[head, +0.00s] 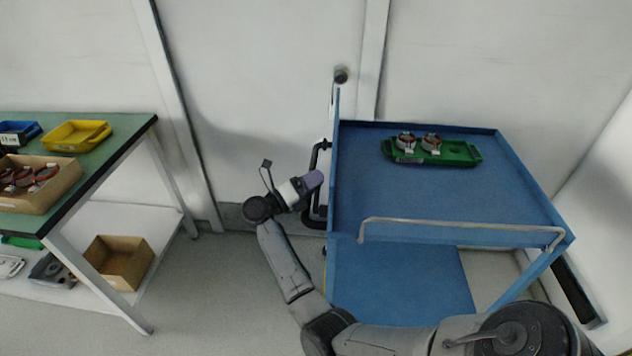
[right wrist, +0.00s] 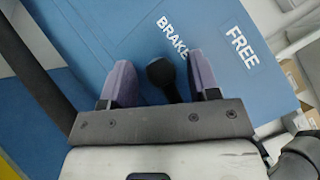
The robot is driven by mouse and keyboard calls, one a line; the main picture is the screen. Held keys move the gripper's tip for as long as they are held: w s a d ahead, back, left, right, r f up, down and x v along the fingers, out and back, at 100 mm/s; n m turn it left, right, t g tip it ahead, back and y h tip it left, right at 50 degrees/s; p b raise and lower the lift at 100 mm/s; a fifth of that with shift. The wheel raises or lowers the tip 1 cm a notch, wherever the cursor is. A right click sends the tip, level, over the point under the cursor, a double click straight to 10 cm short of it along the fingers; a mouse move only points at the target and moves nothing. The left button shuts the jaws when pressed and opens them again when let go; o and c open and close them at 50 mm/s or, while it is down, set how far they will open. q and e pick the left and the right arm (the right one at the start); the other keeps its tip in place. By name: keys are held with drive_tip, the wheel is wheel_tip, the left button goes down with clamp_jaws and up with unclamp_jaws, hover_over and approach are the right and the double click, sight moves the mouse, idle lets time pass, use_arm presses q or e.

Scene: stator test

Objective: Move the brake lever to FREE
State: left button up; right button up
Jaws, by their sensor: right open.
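The brake lever shows in the right wrist view as a black round knob (right wrist: 160,71) on a short dark stem, close to the white BRAKE label (right wrist: 173,34) on the blue cart panel. The white FREE label (right wrist: 242,47) is further right. My right gripper (right wrist: 160,62) is open, with one purple finger on each side of the knob and a gap visible on both sides. In the head view my right gripper (head: 314,180) is at the left side of the blue cart (head: 440,195); the lever is hidden there. My left gripper is out of view.
A black push handle (head: 314,160) runs along the cart's left side, close to my right gripper. A green tray (head: 459,152) with two stators stands on the cart top. A green-topped table (head: 110,133) with bins stands at left; floor lies between.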

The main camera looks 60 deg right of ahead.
drive_tip(key=shift+s+d+r, duration=0.1)
drive_tip(key=shift+s+d, duration=0.05)
drive_tip(key=shift+d, duration=0.15)
clamp_jaws()
idle(0.5)
